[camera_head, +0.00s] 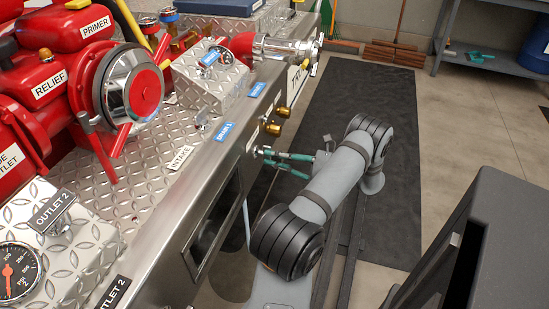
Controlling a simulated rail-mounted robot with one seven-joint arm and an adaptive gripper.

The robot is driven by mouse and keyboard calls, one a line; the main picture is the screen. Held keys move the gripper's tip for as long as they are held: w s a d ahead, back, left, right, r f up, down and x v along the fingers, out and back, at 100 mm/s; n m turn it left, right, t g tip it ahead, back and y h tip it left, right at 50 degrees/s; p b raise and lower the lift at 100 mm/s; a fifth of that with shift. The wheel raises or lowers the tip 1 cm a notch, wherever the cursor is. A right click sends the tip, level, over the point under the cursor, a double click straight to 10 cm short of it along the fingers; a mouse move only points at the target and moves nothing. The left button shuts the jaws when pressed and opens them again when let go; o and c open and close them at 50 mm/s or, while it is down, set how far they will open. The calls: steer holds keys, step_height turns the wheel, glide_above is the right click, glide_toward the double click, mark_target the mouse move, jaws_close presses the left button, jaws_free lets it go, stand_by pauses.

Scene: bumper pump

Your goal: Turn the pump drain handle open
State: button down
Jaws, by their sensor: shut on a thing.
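My gripper (271,158), with teal fingers, is at the side face of the bumper pump's metal housing, below the two brass knobs. It is shut on a small metallic handle (261,151) that sticks out from the side panel; I take this to be the pump drain handle. The fingers cover much of the handle, so its exact turn angle cannot be told. My grey arm reaches to it from the right.
Two brass knobs (278,120) stick out just above my gripper. A blue drain label (224,131) is on the top edge. The red pump (75,70) stands at left. A dark mat (375,115) covers the floor; a shelf (495,65) stands at the back right.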

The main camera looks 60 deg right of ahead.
steer(key=shift+f+n, duration=0.1)
steer(key=shift+n, duration=0.8)
steer(key=c, duration=1.7)
jaws_free()
steer(key=shift+o, duration=0.2)
steer(key=v, duration=1.2)
steer(key=shift+w, duration=0.1)
